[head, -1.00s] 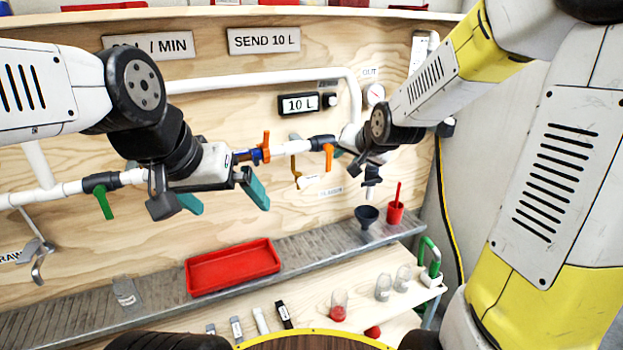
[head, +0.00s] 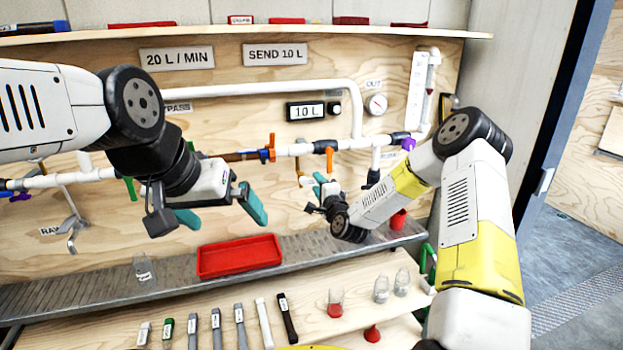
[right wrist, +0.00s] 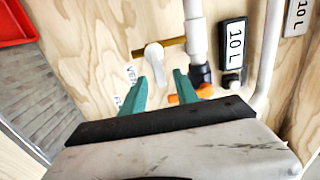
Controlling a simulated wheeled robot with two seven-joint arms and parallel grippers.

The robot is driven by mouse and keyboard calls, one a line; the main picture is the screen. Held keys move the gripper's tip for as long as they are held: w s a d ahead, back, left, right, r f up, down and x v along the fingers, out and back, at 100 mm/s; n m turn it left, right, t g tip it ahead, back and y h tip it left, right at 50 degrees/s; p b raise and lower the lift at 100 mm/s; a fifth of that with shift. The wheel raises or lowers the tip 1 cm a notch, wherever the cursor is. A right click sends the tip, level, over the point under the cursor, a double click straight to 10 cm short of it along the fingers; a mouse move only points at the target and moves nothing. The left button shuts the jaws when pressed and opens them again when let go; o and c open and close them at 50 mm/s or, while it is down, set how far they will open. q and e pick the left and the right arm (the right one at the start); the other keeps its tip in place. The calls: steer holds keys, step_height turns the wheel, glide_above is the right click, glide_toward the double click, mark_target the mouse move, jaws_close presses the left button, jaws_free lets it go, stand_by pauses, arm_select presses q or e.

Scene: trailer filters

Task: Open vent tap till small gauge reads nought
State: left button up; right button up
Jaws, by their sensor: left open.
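The vent tap has a white lever (right wrist: 154,55) on a brass pipe (right wrist: 145,47) in the right wrist view, beside a partly hidden label starting "VEN". My right gripper (right wrist: 162,88) is open, with the lever just beyond and between its teal fingertips; I see no contact. In the head view my right gripper (head: 322,184) is in front of the brass pipe (head: 298,163) and largely hides the tap. A small round gauge (head: 377,104) is under the OUT sign; its reading is too small to tell. My left gripper (head: 221,210) is open and empty, in front of the board.
An orange-handled valve (head: 329,158) is close to the right fingers; it also shows in the right wrist view (right wrist: 188,94). Another orange handle (head: 271,148) sits to its left. The display (head: 306,112) reads 10 L. A red tray (head: 240,257) lies on the grey shelf below.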

steer(key=x, duration=0.6)
jaws_close()
